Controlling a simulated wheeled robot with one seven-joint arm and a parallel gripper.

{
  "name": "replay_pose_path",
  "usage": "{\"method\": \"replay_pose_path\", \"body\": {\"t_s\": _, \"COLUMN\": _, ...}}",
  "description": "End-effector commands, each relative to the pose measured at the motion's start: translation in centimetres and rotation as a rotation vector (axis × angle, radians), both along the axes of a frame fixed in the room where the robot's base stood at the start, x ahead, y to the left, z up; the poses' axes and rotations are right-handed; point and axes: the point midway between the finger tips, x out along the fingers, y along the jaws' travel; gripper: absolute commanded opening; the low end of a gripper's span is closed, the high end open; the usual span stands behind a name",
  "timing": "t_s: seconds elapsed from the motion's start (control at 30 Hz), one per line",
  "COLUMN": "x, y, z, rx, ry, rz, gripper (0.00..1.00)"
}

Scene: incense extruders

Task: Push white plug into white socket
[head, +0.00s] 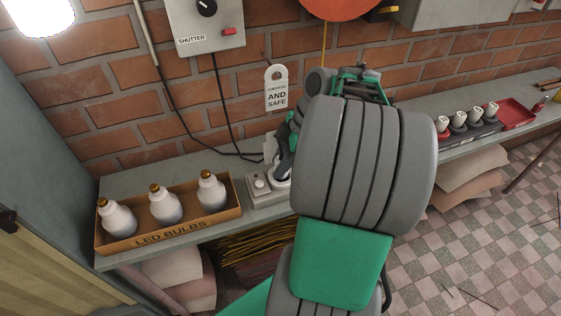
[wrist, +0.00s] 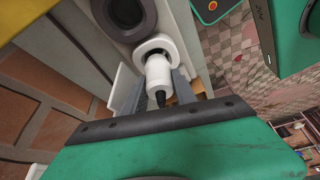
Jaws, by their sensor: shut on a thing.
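My gripper (wrist: 158,84) is shut on the white plug (wrist: 157,70), with a grey finger on each side of it. The plug is a white cylinder with a black cord end toward my palm. Its front end is at the white socket (wrist: 152,43), a thick white ring just beyond the fingertips. I cannot tell how deep the plug's tip sits. In the head view, the white socket (head: 281,179) shows partly at the fingertips, and my arm hides the plug.
A dark round socket (wrist: 127,12) adjoins the white one. A cardboard tray of bulbs (head: 165,228) is farther left. A shutter control box (head: 206,22) with hanging black cables is on the brick wall.

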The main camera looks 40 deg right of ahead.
Motion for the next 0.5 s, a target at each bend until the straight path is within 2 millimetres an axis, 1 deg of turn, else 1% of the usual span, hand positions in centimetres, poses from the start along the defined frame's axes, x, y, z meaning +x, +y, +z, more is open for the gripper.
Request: {"method": "replay_pose_path", "body": {"t_s": 0.5, "x": 0.01, "y": 0.00, "z": -1.14, "rx": 0.000, "ry": 0.000, "rz": 0.000, "gripper": 0.00}}
